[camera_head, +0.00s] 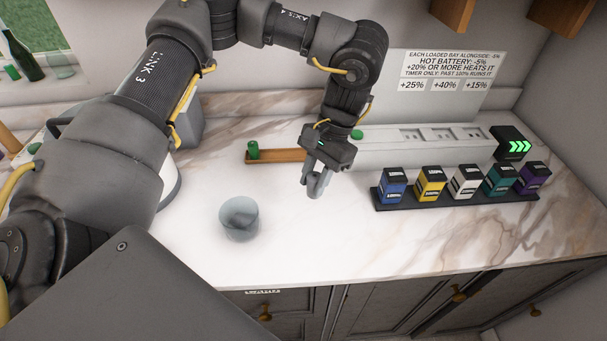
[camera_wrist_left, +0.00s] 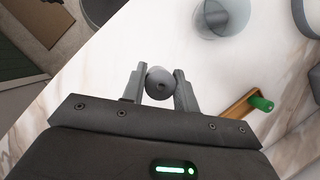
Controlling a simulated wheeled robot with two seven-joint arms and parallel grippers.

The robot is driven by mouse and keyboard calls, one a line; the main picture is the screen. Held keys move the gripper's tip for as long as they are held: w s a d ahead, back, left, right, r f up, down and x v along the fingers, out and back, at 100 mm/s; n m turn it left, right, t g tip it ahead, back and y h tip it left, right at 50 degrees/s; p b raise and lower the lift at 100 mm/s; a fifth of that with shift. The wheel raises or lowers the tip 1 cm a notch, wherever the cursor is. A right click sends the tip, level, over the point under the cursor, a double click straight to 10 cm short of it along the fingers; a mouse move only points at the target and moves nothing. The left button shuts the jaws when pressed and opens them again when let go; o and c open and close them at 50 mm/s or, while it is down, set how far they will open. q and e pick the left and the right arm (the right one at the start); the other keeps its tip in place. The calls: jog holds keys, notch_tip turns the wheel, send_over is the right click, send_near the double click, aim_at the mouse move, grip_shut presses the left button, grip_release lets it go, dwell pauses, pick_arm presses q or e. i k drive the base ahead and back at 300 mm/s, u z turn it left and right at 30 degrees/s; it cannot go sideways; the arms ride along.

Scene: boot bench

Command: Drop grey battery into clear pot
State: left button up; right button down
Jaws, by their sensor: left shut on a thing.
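My left gripper (camera_head: 316,188) hangs above the worktop to the right of and behind the clear pot. Its fingers are shut on the grey battery, a small grey cylinder seen end-on between the fingertips in the left wrist view (camera_wrist_left: 158,84). In the head view the battery is hard to tell from the grey fingers. The clear pot (camera_head: 240,220) stands upright near the front of the worktop, apart from the gripper. It also shows at the top of the left wrist view (camera_wrist_left: 222,18). My right gripper is out of view.
A wooden strip (camera_head: 279,156) with a green cylinder (camera_head: 253,150) lies behind the pot. A pale bay unit (camera_head: 425,142) with a green-arrow box (camera_head: 511,143) stands to the right. A dark rack (camera_head: 400,204) holds several coloured blocks. The worktop around the pot is clear.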

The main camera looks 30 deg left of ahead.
aim_at(233, 226)
jog(key=u, duration=0.45)
jog(key=k, duration=0.9)
jog(key=z, duration=0.45)
